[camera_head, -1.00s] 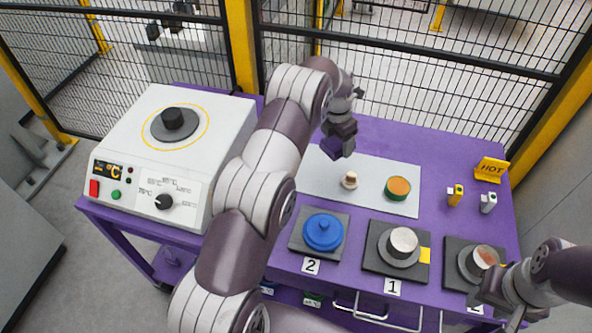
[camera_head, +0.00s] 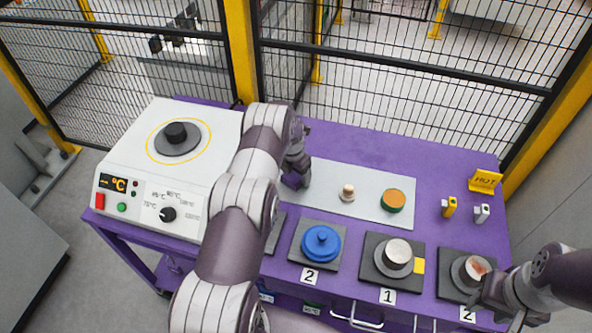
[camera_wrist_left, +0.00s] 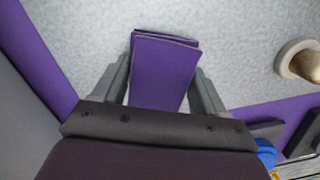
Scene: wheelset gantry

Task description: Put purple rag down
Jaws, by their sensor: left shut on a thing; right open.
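The purple rag (camera_wrist_left: 163,72) is a folded, flat-looking piece between the two fingers of my left gripper (camera_wrist_left: 160,88) in the left wrist view. The gripper is shut on it. Below it is the light grey mat (camera_head: 333,200); I cannot tell whether the rag touches it. In the head view my left gripper (camera_head: 297,177) is over the mat's left end, and the rag is mostly hidden there. My right gripper (camera_head: 503,303) is open at the lower right, beside the front right plate.
On the mat stand a small beige-topped piece (camera_head: 347,193) and a green-orange round pad (camera_head: 393,200). A blue lidded dish (camera_head: 321,243) and two metal cylinders (camera_head: 398,252) (camera_head: 473,270) line the front. A white heater (camera_head: 172,165) stands left. A yellow HOT sign (camera_head: 485,180) is at right.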

